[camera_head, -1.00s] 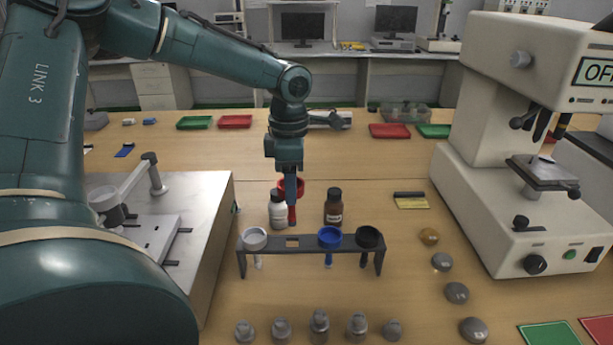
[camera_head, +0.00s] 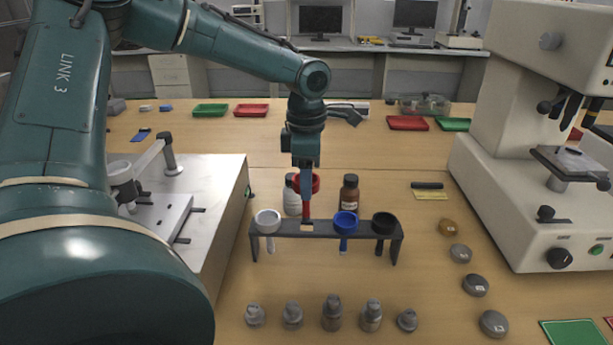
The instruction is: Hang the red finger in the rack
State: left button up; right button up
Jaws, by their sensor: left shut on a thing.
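The red finger (camera_head: 307,208) has a red ring at the top and a thin stem pointing down. My left gripper (camera_head: 305,188) is shut on it and holds it upright, its stem just behind or over the empty square slot of the rack. I cannot tell whether the stem tip touches the rack. The dark rack (camera_head: 373,230) stands on the table and holds a white finger (camera_head: 267,219) at the left, a blue finger (camera_head: 345,222) right of the empty slot, and a black finger (camera_head: 384,224) at the right end. My right gripper is out of view.
A white bottle (camera_head: 291,199) and a brown bottle (camera_head: 348,195) stand close behind the rack. Metal weights (camera_head: 332,313) line the front, and several round stones (camera_head: 475,285) lie at the right. A large microscope-like machine (camera_head: 520,170) stands at the far right.

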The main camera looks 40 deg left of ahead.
aim_at(307, 221)
pick_arm(q)
jog(key=shift+r+p, duration=0.1)
jog(key=shift+p, duration=0.2)
jog(key=shift+f, duration=0.25)
jog(key=shift+f+b, duration=1.15)
jog(key=shift+f, duration=0.65)
jog(key=shift+f, duration=0.2)
jog(key=shift+f+b, duration=1)
jog(key=shift+f, duration=0.55)
jog(key=shift+f, duration=0.1)
jog(key=shift+f+b, duration=0.4)
jog(key=shift+f, duration=0.15)
